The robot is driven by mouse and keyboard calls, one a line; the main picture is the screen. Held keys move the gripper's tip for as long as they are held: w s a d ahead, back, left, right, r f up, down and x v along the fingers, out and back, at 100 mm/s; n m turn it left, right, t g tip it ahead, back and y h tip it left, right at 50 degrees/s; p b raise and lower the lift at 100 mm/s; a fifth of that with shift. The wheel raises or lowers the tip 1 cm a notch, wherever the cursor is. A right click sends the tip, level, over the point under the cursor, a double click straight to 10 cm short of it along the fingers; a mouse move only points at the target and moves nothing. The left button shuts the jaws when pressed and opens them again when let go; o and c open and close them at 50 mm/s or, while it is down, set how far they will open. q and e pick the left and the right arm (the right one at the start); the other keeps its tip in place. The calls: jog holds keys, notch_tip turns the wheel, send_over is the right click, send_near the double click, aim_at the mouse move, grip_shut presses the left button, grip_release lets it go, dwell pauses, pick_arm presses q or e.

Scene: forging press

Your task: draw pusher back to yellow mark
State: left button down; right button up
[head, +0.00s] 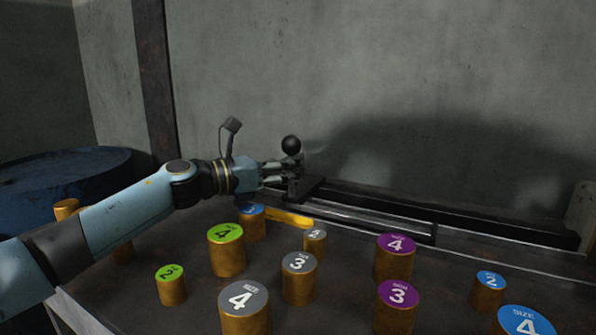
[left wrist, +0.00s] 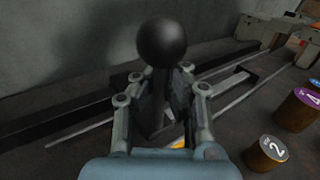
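The pusher's black ball knob (head: 291,145) stands upright at the left end of the dark rail. It is also large in the left wrist view (left wrist: 165,43). My left gripper (head: 287,174) reaches in from the left, level with the stem just under the knob. In the left wrist view my left gripper's fingers (left wrist: 167,95) stand on both sides of the stem and look shut on it. The fingers hide most of the stem. The yellow mark (head: 290,218) lies just below the pusher's end of the rail. My right gripper is in neither view.
The dark rail (head: 450,214) runs right along the wall. Several brass cylinders with numbered coloured tops, such as a green one (head: 227,255) and a purple one (head: 393,262), stand on the table in front. A blue drum (head: 60,180) is at left.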

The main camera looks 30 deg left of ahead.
pick_arm(q)
jog(key=c, duration=2)
grip_release()
jog(key=shift+s+f, duration=0.1)
jog(key=shift+f, duration=0.05)
jog(key=o, duration=0.7)
jog(key=shift+s, duration=0.1)
jog(key=shift+c, duration=0.2)
jog(key=v, duration=1.2)
